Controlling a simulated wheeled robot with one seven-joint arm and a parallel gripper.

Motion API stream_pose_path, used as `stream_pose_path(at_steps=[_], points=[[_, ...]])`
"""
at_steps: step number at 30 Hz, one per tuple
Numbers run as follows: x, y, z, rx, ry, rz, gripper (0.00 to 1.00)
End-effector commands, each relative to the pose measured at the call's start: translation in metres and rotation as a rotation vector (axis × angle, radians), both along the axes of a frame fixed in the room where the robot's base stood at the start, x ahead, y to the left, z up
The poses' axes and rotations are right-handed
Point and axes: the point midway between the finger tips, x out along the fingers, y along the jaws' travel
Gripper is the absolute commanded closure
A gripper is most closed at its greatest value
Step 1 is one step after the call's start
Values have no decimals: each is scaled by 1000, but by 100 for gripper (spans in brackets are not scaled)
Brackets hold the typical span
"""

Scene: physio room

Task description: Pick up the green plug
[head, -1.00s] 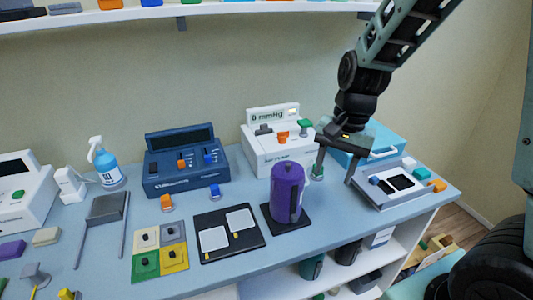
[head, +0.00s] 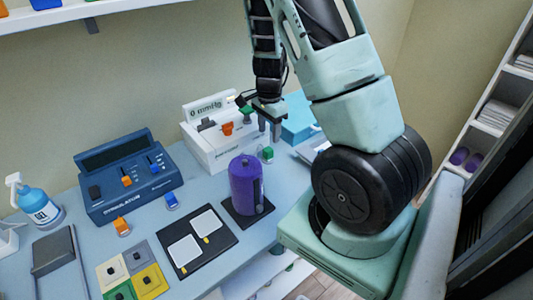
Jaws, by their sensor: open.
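A small green plug (head: 268,154) stands on the blue-grey table, beside the front right of the white mmHg device and behind the purple bottle. Another green piece (head: 246,111) sits on the top of the white mmHg device (head: 216,151). My gripper (head: 269,130) is open and empty, fingers pointing down. In the picture it is just above the loose green plug, with a visible gap. The exact depth between them is hard to tell.
A purple bottle (head: 246,184) stands on a black pad close in front of the plug. A light blue box (head: 298,118) is behind on the right. A blue device (head: 128,176), a loose orange plug (head: 122,226) and a loose blue plug (head: 171,201) are left.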

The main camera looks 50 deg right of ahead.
Motion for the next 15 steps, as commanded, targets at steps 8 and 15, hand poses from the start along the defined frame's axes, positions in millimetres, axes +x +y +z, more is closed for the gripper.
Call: stream_pose_path(at_steps=[8, 15], points=[[0, 0, -33, 1, 1, 0, 49], [3, 2, -54, 3, 3, -1, 49]])
